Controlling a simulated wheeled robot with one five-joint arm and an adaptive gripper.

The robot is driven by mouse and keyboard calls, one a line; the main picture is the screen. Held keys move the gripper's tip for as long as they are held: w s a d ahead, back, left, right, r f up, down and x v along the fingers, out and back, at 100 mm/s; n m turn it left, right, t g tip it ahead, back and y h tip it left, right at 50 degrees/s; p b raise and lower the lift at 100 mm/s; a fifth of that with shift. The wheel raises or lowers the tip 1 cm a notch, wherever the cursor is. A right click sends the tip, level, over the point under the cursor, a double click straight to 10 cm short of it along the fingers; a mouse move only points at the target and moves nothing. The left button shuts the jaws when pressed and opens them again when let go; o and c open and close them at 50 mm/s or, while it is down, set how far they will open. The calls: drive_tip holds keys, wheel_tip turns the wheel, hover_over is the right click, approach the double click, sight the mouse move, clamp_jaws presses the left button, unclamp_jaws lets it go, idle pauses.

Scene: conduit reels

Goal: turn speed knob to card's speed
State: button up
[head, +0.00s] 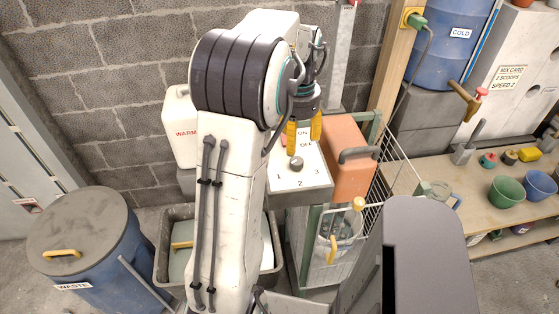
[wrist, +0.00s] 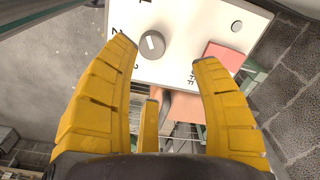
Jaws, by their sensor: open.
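The white control panel (head: 315,182) carries the labels ON, OFF, 1, 2 and 3. Its grey round speed knob (head: 296,163) sits above the 2; in the wrist view the knob (wrist: 152,44) shows a short pale mark, but I cannot tell which number it points at. The mix card (head: 510,78) on the right reads 2 scoops, speed 2. My gripper (head: 303,131) has yellow fingers above the panel's back part, by the ON and OFF labels. In the wrist view my gripper (wrist: 165,54) is open and empty, the knob beyond its fingertips and apart from them.
A red button (wrist: 222,55) is on the panel near OFF. A blue waste bin (head: 125,250) is at left. A bench (head: 485,190) with pots is at right.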

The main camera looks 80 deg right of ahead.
sight(297, 160)
drive_tip(key=shift+s+a+m, duration=0.15)
drive_tip(key=shift+s+m, duration=0.05)
drive_tip(key=shift+m, duration=0.3)
drive_tip(key=shift+a+m, duration=0.2)
drive_tip(key=shift+m, duration=0.3)
drive_tip(key=shift+f+m, duration=0.3)
drive_tip(key=shift+f, duration=3.45)
clamp_jaws()
